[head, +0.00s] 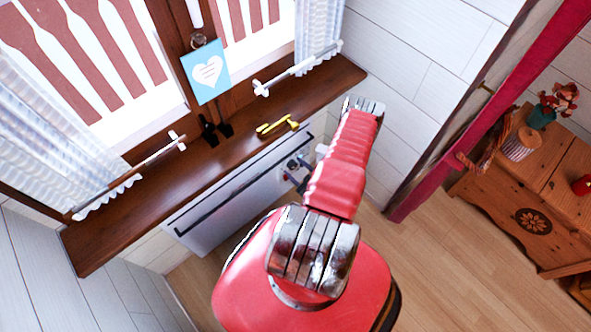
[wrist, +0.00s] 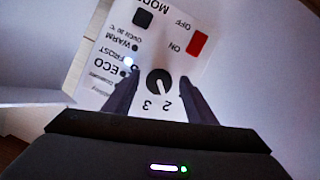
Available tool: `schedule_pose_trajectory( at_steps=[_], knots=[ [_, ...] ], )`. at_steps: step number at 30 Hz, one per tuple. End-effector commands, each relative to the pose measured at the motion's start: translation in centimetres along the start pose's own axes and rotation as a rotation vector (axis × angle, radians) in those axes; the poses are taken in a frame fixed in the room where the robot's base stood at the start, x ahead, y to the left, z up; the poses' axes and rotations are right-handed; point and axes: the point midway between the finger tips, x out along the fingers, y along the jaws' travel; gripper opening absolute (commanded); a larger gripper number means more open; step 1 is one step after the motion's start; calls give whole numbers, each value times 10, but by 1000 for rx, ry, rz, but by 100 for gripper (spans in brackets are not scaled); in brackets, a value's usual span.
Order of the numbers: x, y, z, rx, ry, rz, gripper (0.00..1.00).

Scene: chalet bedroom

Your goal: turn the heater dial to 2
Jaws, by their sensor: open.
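The heater (head: 232,200) is a white panel below the wooden windowsill. In the wrist view its control panel (wrist: 108,55) appears upside down. The round black dial (wrist: 158,82) has a small light mark, and its exact setting is hard to read. The figures 2 and 3 are printed just below the dial in the picture. My gripper (wrist: 158,92) is open, with one dark finger on each side of the dial; I cannot tell whether they touch it. In the head view my gripper (head: 299,177) is at the heater's right end, partly hidden by my red arm.
A red ON/OFF switch (wrist: 197,43) and a black MODE button (wrist: 142,18) are close to the fingers. The windowsill (head: 100,228) overhangs the heater and carries a yellow object (head: 278,126). A wooden cabinet (head: 520,205) stands at the right. Open floor lies between.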

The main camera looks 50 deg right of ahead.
Motion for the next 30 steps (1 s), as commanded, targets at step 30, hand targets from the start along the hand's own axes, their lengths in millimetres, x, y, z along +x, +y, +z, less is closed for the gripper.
schedule_pose_trajectory(
  at_steps=[30],
  knots=[
    [-86, 1, 1, 1, -1, 3, 51]
  ],
)
